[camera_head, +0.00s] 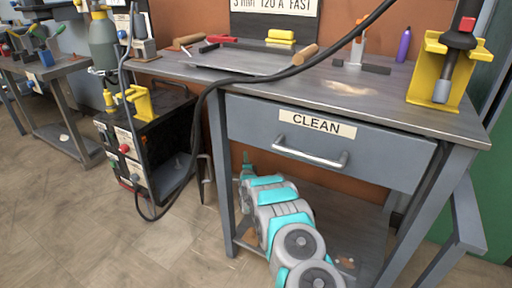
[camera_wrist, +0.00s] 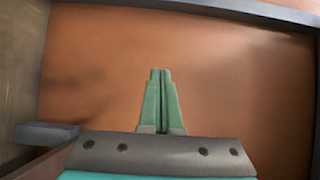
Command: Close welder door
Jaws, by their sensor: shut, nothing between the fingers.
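The welder (camera_head: 128,160) is a black box with a pale front panel, red and green knobs, and a yellow fitting on top. It stands on the floor left of the workbench in the head view. Its right side looks dark and hollow; I cannot clearly make out its door or how far it stands open. My gripper (camera_head: 246,160) is under the workbench drawer, right of the welder and apart from it. In the wrist view my gripper (camera_wrist: 161,72) has its green fingers together and empty, facing an orange-brown surface. The welder does not show clearly there.
The workbench (camera_head: 390,83) has a shut drawer (camera_head: 330,145) marked CLEAN, legs and a low shelf close around my arm. A black cable (camera_head: 205,100) loops from the bench top down to the floor by the welder. Another grey table (camera_head: 60,68) stands at left. Floor in front is free.

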